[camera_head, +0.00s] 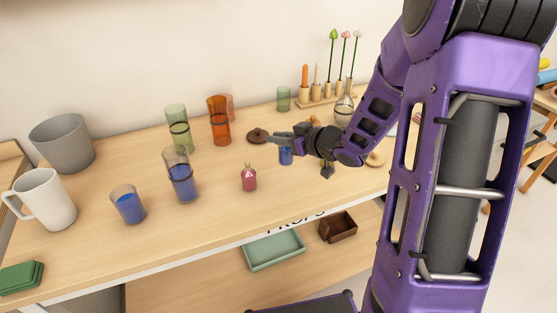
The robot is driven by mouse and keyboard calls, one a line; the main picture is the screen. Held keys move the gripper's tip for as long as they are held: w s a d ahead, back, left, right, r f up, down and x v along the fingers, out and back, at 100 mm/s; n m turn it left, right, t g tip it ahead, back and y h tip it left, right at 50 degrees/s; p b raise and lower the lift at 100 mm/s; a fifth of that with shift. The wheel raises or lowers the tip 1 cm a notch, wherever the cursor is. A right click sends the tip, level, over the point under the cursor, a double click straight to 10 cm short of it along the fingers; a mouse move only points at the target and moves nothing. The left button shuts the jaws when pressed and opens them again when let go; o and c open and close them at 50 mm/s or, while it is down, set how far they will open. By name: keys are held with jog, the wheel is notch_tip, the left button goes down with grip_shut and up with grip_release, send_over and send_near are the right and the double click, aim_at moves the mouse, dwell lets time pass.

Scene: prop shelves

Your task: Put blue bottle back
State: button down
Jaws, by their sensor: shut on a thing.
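The blue bottle (286,156) is small and dark blue, and only its body shows below my gripper; its top is hidden by the fingers. My gripper (280,138) reaches in from the right over the shelf top and is shut on the bottle. The bottle looks upright; I cannot tell whether its base touches the wood. A small red bottle (249,179) stands upright in front and to the left of it.
A blue tumbler (127,206), blue glass (181,180), orange glass (219,126) and green glass (179,130) stand left. A brown lid-like disc (257,135) lies near my fingertips. A clear flask (344,107) stands behind my wrist. Bare wood lies around the red bottle.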

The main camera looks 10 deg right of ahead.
jog(key=shift+f+b, duration=0.6)
jog(key=shift+f, duration=1.8)
jog(key=shift+f, duration=0.15)
jog(key=c, duration=0.8)
grip_release()
jog(key=shift+c, duration=0.2)
jog(key=shift+r, duration=0.25)
jog(key=p+v, duration=0.2)
jog(key=v, duration=1)
jog(key=shift+f, duration=0.2)
